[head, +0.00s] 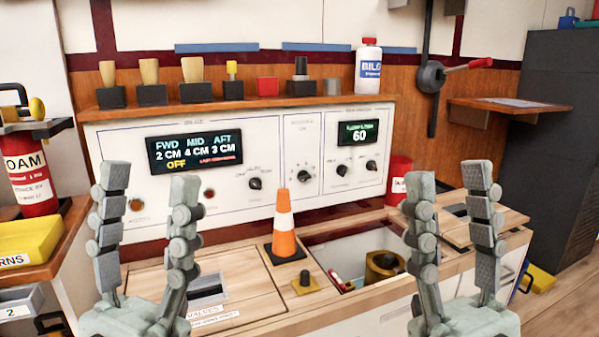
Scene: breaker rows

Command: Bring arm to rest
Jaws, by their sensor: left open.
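My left gripper (150,180) is in the front left of the head view. Its two grey fingers point up and stand well apart with nothing between them. My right gripper (449,177) is in the front right, in a similar upright pose, with its fingers apart and empty. Both are in front of the white control panel (225,200) and above the wooden counter (240,300), and hide parts of both. I cannot tell how far above the counter they are. Only the grippers of my arms show.
An orange and white cone (285,228) stands on the counter beside an open hatch (345,245). A red container (399,182) is behind my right gripper. A foam extinguisher (28,178) and yellow tray (25,240) are at far left. A wall lever (432,78) is at upper right.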

